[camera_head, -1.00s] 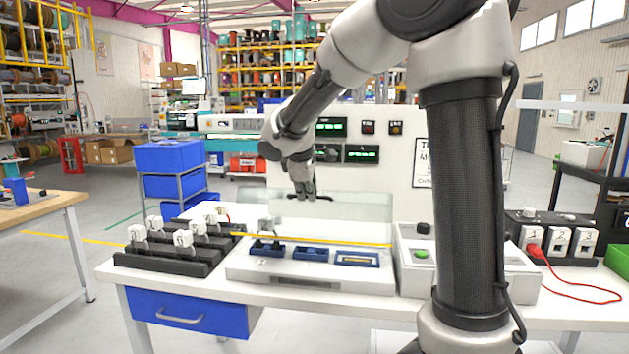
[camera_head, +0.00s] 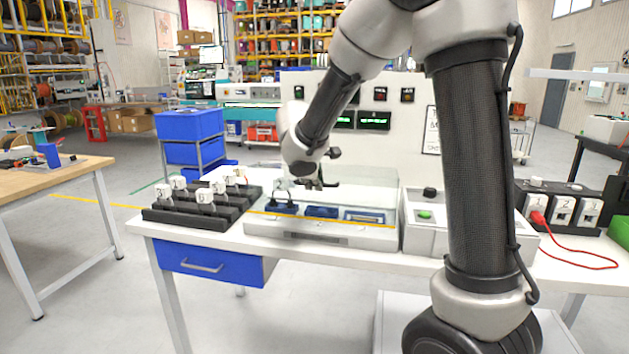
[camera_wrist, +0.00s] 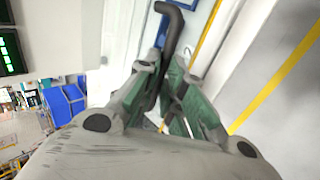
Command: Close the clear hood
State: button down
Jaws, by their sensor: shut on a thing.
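The clear hood (camera_head: 375,200) lies low over a white fixture (camera_head: 290,236), its yellow front strip (camera_head: 340,221) just above the fixture's front edge. I cannot tell if the strip touches it. Blue trays (camera_head: 322,212) show through or beneath the hood. My gripper (camera_head: 316,184) is above the hood. In the wrist view my gripper (camera_wrist: 170,92) is shut on a black bent handle (camera_wrist: 173,38), which runs between the fingers. The handle's lower end is hidden by the fingers.
A black rack with white-topped plugs (camera_head: 205,205) stands left of the fixture. A box with a green button (camera_head: 425,214) stands close on its right. Farther right are numbered white blocks (camera_head: 563,210) and a red cable (camera_head: 585,262). A panel with green displays (camera_head: 375,120) stands behind.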

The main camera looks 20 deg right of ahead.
jog(key=shift+d, duration=0.1)
jog(key=c, duration=1.5)
grip_release()
jog(key=v, duration=1.2)
